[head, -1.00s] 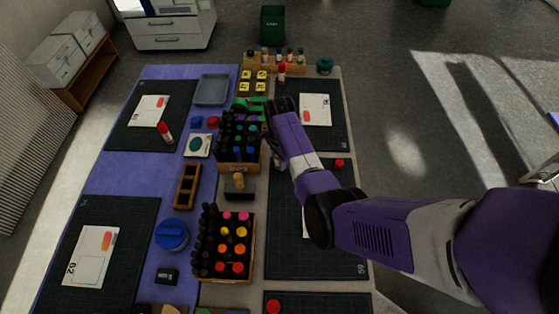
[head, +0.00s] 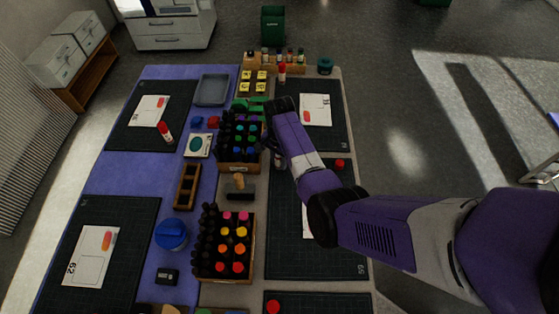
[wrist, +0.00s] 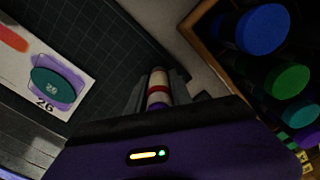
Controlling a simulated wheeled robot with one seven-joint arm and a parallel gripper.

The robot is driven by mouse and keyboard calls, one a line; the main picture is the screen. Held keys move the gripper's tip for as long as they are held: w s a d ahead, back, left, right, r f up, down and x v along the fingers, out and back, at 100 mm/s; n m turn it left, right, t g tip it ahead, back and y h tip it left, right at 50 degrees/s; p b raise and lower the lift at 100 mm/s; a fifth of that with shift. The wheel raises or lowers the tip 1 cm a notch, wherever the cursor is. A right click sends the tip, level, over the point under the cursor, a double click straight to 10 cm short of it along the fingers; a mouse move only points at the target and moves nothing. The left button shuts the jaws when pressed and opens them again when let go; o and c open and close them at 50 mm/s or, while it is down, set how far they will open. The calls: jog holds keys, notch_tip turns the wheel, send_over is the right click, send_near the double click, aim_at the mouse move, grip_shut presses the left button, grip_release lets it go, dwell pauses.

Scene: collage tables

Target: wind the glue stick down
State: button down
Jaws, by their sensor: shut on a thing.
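My gripper (wrist: 158,100) is shut on a small upright-looking cylinder, the glue stick (wrist: 157,86), with a pale top and a red band. Its lower part is hidden between the jaws. How far the glue stands out is too small to tell. In the head view my gripper (head: 275,148) is over the right side of the table, just right of a crate of dark bottles (head: 240,167), and largely hidden by my arm. A loose red cap (head: 340,163) lies on the dark mat to the right.
Other red-capped sticks stand at the back (head: 282,73) and on the left mat (head: 166,133). A second bottle crate (head: 224,281) stands nearer. In the wrist view a crate wall (wrist: 190,32) is close on the right; a card with a teal disc (wrist: 52,83) lies left.

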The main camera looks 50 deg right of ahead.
jog(key=n, duration=0.6)
jog(key=shift+f+n, duration=0.1)
jog(key=shift+n, duration=0.2)
jog(key=n, duration=0.6)
jog(key=shift+a, duration=0.1)
jog(key=n, duration=0.6)
jog(key=shift+n, duration=0.4)
jog(key=n, duration=0.5)
jog(key=shift+a+n, duration=0.1)
jog(key=shift+n, duration=0.2)
jog(key=c, duration=1)
grip_release()
jog(key=shift+w, duration=0.1)
